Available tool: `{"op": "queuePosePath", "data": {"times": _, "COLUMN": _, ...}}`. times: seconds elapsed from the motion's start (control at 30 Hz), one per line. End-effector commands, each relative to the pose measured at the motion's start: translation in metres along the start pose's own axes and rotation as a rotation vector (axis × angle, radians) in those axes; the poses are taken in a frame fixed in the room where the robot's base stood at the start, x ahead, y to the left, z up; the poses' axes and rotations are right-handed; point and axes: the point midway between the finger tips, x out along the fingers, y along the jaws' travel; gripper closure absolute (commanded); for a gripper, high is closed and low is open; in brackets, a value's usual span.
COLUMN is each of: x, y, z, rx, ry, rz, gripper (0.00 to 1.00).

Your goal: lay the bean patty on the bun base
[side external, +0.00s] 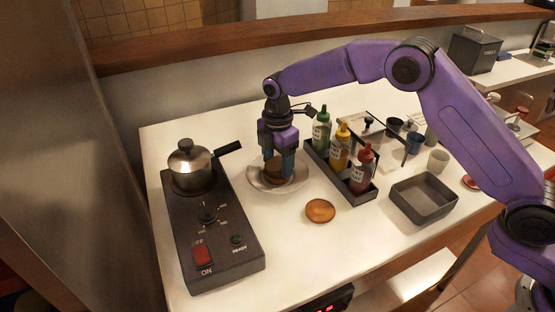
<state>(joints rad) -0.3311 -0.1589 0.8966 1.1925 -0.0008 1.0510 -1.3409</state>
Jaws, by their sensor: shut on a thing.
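My gripper (279,167) points down over a pale plate (301,183), left of the middle. Its blue fingers are shut on a dark brown round thing, which looks like the bean patty (276,170). The patty is at or just above the plate's middle. The bun base cannot be made out clearly; the fingers and patty cover that spot. I cannot tell whether the patty touches anything under it. A golden-brown bun piece (320,210), which looks like the bun top, lies on the counter in front of the plate.
A hotplate (217,250) with a lidded pot (190,167) stands left of the plate. A dark rack (361,197) of green, yellow and red sauce bottles stands close on the right. A grey tray (423,199) is farther right. The front counter (300,252) is clear.

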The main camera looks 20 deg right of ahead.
Motion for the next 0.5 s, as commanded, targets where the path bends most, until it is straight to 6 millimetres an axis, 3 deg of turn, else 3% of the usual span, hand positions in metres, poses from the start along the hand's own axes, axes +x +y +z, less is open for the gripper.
{"op": "queuePosePath", "data": {"times": 0.23, "x": 0.0026, "y": -0.0001, "z": -0.0001, "rx": 0.0, "ry": 0.0, "rz": 0.0, "gripper": 0.65}}
{"op": "queuePosePath", "data": {"times": 0.27, "x": 0.003, "y": -0.0002, "z": -0.0002, "rx": 0.0, "ry": 0.0, "rz": 0.0, "gripper": 0.31}}
{"op": "queuePosePath", "data": {"times": 0.33, "x": 0.0026, "y": -0.0001, "z": -0.0002, "rx": 0.0, "ry": 0.0, "rz": 0.0, "gripper": 0.09}}
{"op": "queuePosePath", "data": {"times": 0.5, "x": 0.0024, "y": -0.0001, "z": -0.0002, "rx": 0.0, "ry": 0.0, "rz": 0.0, "gripper": 0.09}}
